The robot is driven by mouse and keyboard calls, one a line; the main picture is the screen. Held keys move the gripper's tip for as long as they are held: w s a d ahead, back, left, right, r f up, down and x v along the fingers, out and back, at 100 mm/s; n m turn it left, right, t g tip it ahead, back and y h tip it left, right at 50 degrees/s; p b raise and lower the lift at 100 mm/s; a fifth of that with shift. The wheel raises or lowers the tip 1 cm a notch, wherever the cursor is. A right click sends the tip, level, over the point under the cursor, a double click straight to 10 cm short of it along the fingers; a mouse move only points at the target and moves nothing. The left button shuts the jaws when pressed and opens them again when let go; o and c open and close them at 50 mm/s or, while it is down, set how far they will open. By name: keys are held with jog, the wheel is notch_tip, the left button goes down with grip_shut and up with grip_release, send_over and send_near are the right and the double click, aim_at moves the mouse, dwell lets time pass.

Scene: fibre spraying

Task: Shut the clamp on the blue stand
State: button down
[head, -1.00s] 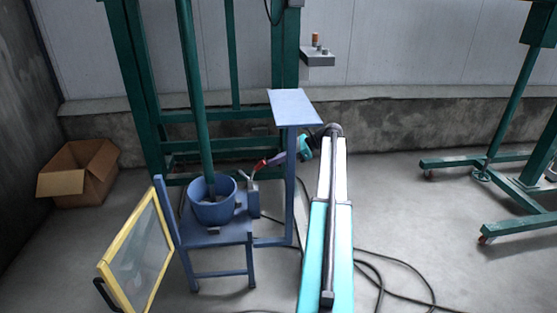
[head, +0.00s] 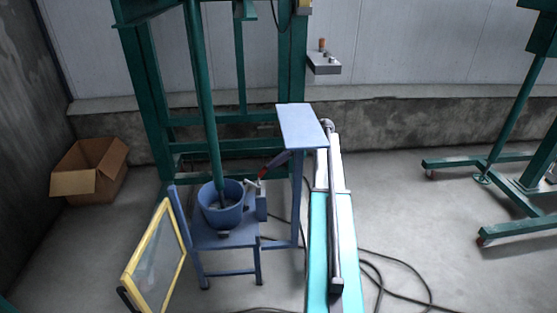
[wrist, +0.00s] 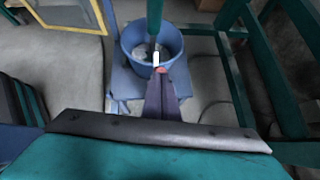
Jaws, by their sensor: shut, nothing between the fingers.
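The blue stand (head: 225,238) is chair-like and carries a blue bucket (head: 221,215). A small pale clamp (head: 252,187) sits at the bucket's right side, above a blue block. In the wrist view a short white rod (wrist: 156,58) shows by the bucket's near rim. My gripper (head: 268,169) comes in from the right, its dark fingers shut, tips close to the clamp. It also shows in the wrist view (wrist: 161,76), pointing at the bucket. A red part lies at the tips. I cannot tell whether they touch the clamp, or whether the clamp is shut.
A green pole (head: 201,100) reaches into the bucket. A yellow-framed panel (head: 155,262) leans at the left. A cardboard box (head: 90,170) stands behind it. Cables lie on the floor at right.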

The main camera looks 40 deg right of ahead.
jog(key=shift+w+a+r+p, duration=0.2)
jog(key=shift+a+p, duration=0.25)
jog(key=shift+p, duration=0.1)
jog(key=shift+w+a+r+p, duration=0.2)
jog(key=shift+a+p, duration=0.2)
jog(key=shift+p, duration=0.1)
jog(key=s+d+r+p, duration=0.1)
jog(key=s+d+r, duration=0.2)
jog(key=s+d, duration=0.7)
jog(key=shift+d+p, duration=0.3)
jog(key=shift+d, duration=0.75)
jog(key=shift+s+r, duration=0.1)
